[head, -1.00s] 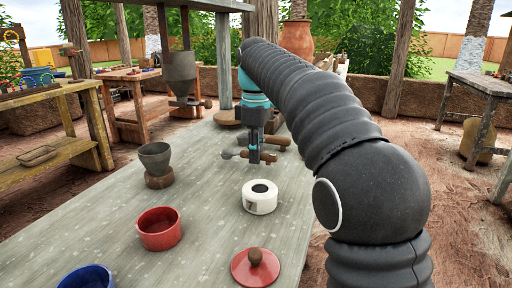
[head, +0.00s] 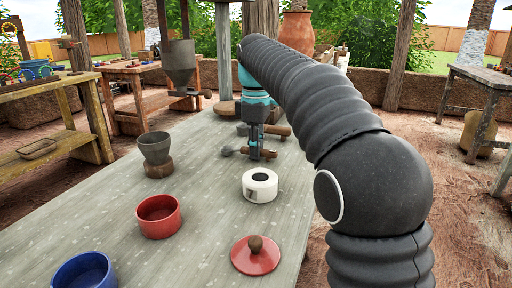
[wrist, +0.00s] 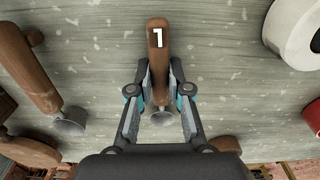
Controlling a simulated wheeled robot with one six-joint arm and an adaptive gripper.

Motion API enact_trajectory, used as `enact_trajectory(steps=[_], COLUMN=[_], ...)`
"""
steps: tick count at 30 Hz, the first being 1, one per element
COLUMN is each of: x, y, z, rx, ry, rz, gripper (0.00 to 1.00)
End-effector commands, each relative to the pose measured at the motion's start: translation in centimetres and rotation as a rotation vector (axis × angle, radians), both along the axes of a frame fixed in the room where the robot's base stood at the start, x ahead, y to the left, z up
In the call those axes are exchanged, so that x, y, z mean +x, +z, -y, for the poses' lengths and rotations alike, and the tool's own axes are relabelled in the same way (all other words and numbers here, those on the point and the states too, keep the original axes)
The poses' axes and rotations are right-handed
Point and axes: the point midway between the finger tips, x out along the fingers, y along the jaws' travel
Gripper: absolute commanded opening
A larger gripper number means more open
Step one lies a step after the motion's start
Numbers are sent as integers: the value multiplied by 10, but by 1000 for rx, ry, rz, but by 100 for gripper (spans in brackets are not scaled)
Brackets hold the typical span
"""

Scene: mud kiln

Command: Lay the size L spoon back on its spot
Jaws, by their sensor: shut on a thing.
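My gripper (head: 254,156) is shut on a spoon (head: 269,154) with a brown wooden handle and a grey metal bowl. In the head view its bowl points left and its handle right. In the wrist view the spoon (wrist: 157,66) lies between the fingertips (wrist: 160,92), and a white mark on its handle reads like a 1 or an upside-down L. The spoon is level, low over the grey table (head: 205,200); I cannot tell whether it touches. A second wooden-handled spoon (head: 277,130) lies just behind, also left in the wrist view (wrist: 28,80). No marked spot is visible.
A white ring-shaped pot (head: 260,191) stands close in front of the held spoon. A grey cup on a wooden stand (head: 158,168), a red bowl (head: 158,227), a blue bowl (head: 82,280) and a red lid (head: 255,263) stand nearer. The table's middle is clear.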

Motion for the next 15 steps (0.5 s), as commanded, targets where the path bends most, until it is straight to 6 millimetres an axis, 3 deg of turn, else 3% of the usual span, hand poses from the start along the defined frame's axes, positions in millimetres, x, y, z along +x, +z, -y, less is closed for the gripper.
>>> enact_trajectory(steps=[7,8,11,15], x=[0,0,0,0], y=[-2,-2,-2,-2], z=[0,0,0,0], rx=[0,0,0,0], ry=[0,0,0,0], rz=[0,0,0,0], gripper=[0,20,45,47])
